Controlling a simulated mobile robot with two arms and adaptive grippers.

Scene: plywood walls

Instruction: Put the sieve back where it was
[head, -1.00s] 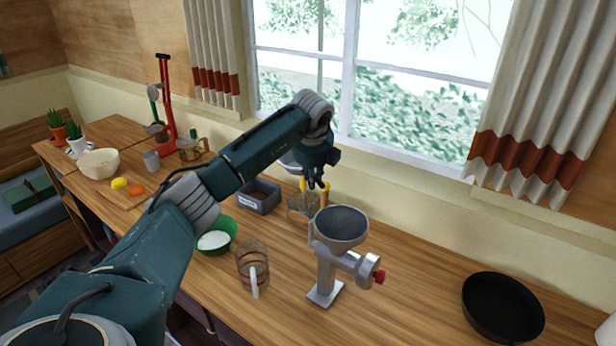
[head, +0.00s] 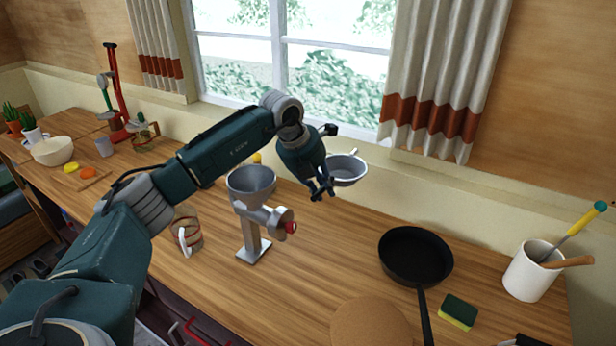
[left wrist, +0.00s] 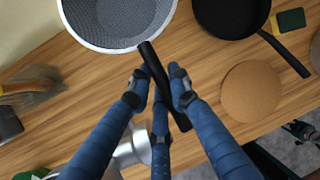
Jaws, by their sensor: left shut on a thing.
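The sieve (head: 346,170) is a light grey bowl with mesh, held in the air above the back of the counter, to the right of the grinder. My left gripper (head: 322,192) is shut on its black handle. In the left wrist view the sieve (left wrist: 118,22) shows at the top, partly cut off. There the fingers of my left gripper (left wrist: 158,88) close on the black handle (left wrist: 153,62) from both sides. A dark jointed shape at the right edge of that view may be part of my right gripper; its jaws cannot be made out.
A metal grinder (head: 252,212) and a glass jug (head: 187,232) stand left of the sieve. A black pan (head: 415,256), a round cork mat (head: 368,325), a sponge (head: 458,312) and a white utensil pot (head: 533,272) are to the right. The counter between grinder and pan is clear.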

